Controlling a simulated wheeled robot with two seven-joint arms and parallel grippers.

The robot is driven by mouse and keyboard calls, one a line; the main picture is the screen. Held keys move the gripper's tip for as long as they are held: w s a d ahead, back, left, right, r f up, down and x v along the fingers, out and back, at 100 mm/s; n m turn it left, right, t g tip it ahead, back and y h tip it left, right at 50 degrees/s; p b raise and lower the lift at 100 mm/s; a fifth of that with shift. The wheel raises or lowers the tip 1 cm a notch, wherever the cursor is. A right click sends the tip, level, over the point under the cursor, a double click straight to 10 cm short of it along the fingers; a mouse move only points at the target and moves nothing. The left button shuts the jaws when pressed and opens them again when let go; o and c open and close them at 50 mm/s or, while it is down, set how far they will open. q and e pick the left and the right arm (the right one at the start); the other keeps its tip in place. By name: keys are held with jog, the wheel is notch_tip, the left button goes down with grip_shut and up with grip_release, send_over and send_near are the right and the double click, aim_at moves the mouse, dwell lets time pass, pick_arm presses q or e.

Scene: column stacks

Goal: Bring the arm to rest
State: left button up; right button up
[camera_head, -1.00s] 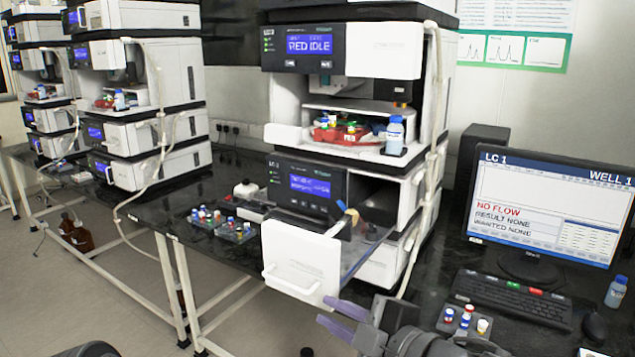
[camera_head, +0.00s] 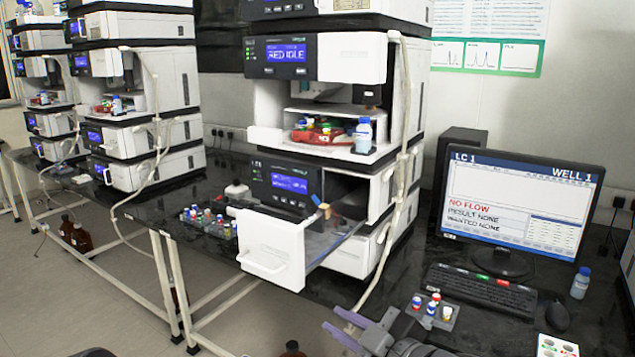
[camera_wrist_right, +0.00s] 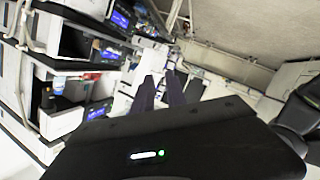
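My right gripper (camera_head: 330,318) is at the bottom edge of the head view, its two purple fingers apart with nothing between them. It is in front of the bench, below and to the right of the open white drawer (camera_head: 270,250). In the right wrist view the fingers (camera_wrist_right: 161,88) also stand apart and empty, with the tilted instrument stacks behind them. My left gripper does not show in the head view.
The column stack (camera_head: 330,55) has its lower drawer pulled out over the bench edge. A vial rack (camera_head: 437,318), keyboard (camera_head: 482,288), mouse (camera_head: 557,316) and monitor (camera_head: 520,200) are on the right. Another vial rack (camera_head: 209,228) is left of the drawer.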

notch_tip(320, 180, down, 26)
jog(key=s+d+m+g+h+p, duration=0.25)
jog(key=m+g+h, duration=0.2)
jog(key=m, duration=0.65)
jog(key=s+f+m+g+p, duration=0.2)
jog(key=s+f+m+g, duration=0.2)
jog(key=s+f, duration=1.5)
jog(key=g, duration=0.3)
jog(key=shift+d+m+p, duration=0.3)
jog(key=shift+d+m, duration=0.1)
